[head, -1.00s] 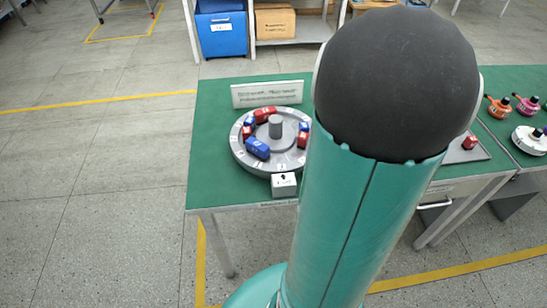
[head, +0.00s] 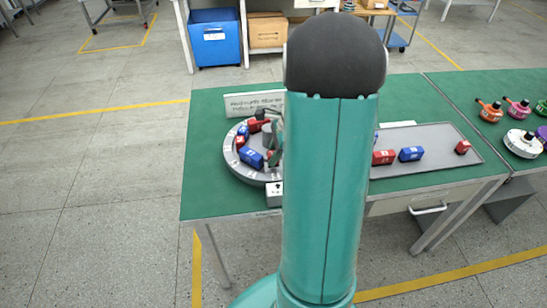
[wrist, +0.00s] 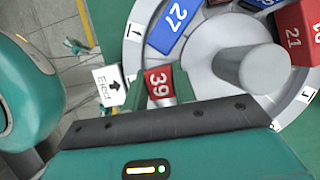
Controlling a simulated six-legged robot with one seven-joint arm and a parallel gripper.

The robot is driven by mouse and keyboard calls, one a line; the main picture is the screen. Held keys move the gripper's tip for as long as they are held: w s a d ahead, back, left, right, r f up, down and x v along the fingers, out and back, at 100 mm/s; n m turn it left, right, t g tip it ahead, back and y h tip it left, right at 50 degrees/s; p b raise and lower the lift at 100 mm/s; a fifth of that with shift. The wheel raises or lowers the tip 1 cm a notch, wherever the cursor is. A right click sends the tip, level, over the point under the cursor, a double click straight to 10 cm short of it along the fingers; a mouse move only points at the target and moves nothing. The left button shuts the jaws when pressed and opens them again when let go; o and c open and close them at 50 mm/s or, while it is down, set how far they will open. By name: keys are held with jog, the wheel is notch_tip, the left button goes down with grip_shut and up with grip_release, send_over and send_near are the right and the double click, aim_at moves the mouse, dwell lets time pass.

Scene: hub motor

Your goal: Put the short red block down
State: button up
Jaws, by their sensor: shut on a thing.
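The short red block (wrist: 160,84), marked 39, shows in the wrist view just beyond the dark edge of my gripper's housing, over the grey round hub. In the head view my gripper (head: 274,148) is above the right part of the hub (head: 231,162), partly hidden by my arm, with a small bit of red at its tip. My gripper is shut on the short red block. I cannot tell whether the block touches the hub's ring. A blue block (wrist: 173,27) marked 27 and a red block (wrist: 298,33) marked 21 sit around the central post (wrist: 248,70).
A white sign (head: 254,103) stands behind the hub. A grey tray (head: 440,137) at the right holds red and blue blocks. The arm hides the table's middle.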

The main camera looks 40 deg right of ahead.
jog(key=shift+f, duration=0.9)
jog(key=o, duration=1.1)
jog(key=shift+f, duration=0.15)
jog(key=shift+c, duration=0.2)
jog(key=v, duration=1.2)
jog(key=a+r+n+h, duration=0.1)
jog(key=a+r+n, duration=0.4)
jog(key=a, duration=0.4)
jog(key=a+r+n+h, duration=0.1)
jog(key=a+r+n, duration=0.2)
jog(key=a+n, duration=0.5)
jog(key=s+a+r+n+t+h, duration=0.1)
jog(key=s+a+r+n+t, duration=0.1)
jog(key=s+a+n, duration=0.6)
jog(key=a+n+t, duration=0.1)
jog(key=a+n, duration=0.2)
jog(key=a, duration=0.3)
jog(key=shift+r+n+h, duration=0.4)
